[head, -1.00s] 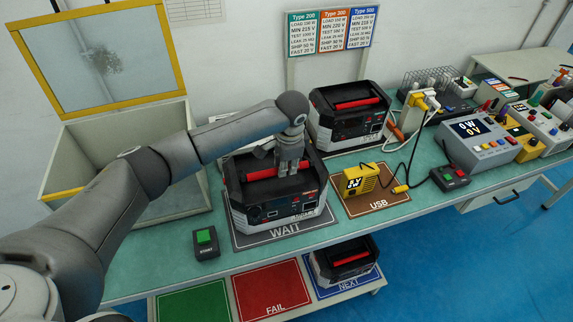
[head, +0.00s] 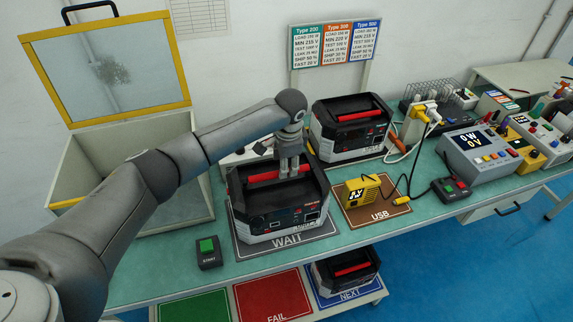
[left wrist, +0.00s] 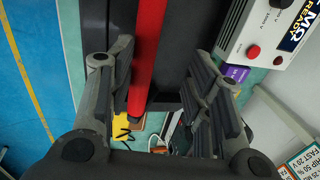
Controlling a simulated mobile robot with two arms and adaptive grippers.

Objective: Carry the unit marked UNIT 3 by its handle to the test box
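A black and grey unit with a red handle (head: 264,177) stands upright on the WAIT mat (head: 240,247); its label is too small to read. My left gripper (head: 290,170) is at the top of this unit, over its handle. In the left wrist view, the red handle (left wrist: 147,50) runs between the two spread fingers of my left gripper (left wrist: 165,95), nearer the left finger, with a clear gap to the right one. The open test box (head: 88,175) with a yellow-framed clear lid (head: 110,75) stands at the left and looks empty. My right gripper is out of view.
Another unit (head: 350,125) stands behind, and a third (head: 348,270) is on the NEXT mat below. A START button box (head: 207,252) sits in front of the test box. A yellow USB device (head: 362,189), cables and a meter (head: 478,152) lie to the right.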

